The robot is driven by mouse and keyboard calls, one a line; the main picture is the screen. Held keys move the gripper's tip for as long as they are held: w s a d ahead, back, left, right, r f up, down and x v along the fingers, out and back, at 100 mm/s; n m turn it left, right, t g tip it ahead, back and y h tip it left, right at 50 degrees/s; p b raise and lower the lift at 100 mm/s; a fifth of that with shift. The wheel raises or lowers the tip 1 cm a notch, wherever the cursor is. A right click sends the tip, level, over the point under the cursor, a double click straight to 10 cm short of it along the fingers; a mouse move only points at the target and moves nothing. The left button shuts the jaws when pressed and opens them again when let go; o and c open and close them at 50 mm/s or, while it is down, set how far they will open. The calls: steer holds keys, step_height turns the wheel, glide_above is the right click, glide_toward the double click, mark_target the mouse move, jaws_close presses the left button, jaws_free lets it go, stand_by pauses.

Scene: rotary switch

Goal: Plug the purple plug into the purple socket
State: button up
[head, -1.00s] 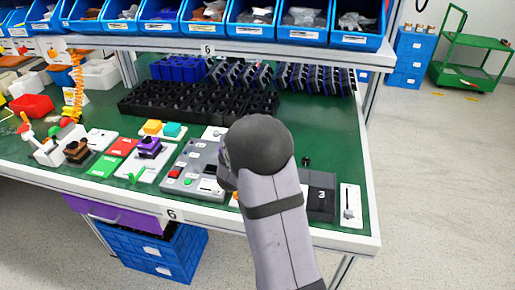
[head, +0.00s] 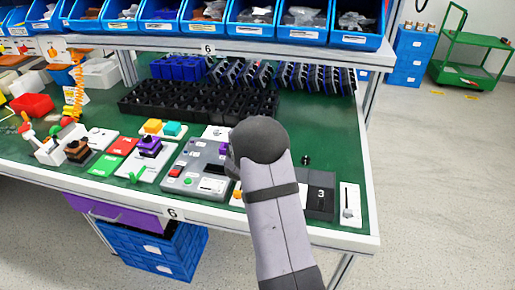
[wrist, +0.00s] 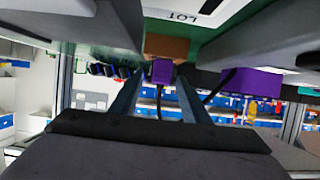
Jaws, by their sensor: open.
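A small purple block (wrist: 163,72), apparently the plug, shows in the wrist view against a brown block (wrist: 168,46), with a dark cable trailing from it. My gripper (wrist: 158,92) is open, with its two fingers on either side of the small purple block; I cannot tell whether they touch it. A larger purple block (wrist: 250,83) is to the right in that view, with a dark cable by it. In the head view a purple piece (head: 150,146) sits on a white board, and another bit of purple (head: 223,148) shows beside my arm. Which one is the socket is unclear. My arm hides the fingertips there.
A grey panel (head: 192,170) with buttons lies left of my arm. A dark plate marked 3 (head: 320,194) and a white switch plate (head: 349,205) are to the right. Black trays (head: 200,102) stand behind. A shelf of blue bins (head: 260,15) overhangs the bench.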

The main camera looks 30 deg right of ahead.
jaws_close()
steer(key=shift+r, duration=0.1)
step_height(320, 180, up, 10)
steer(key=shift+f+p, duration=0.1)
steer(key=shift+p, duration=0.7)
steer(key=shift+w+a+r+p, duration=1.3)
steer(key=shift+w+a+r, duration=0.6)
steer(key=shift+a, duration=3)
steer(key=shift+w+f+b, duration=0.15)
steer(key=shift+f+b, duration=0.1)
steer(key=shift+f, duration=1.45)
steer(key=shift+w+f+b, duration=0.1)
steer(key=shift+f+b, duration=0.15)
steer(key=shift+f, duration=1.45)
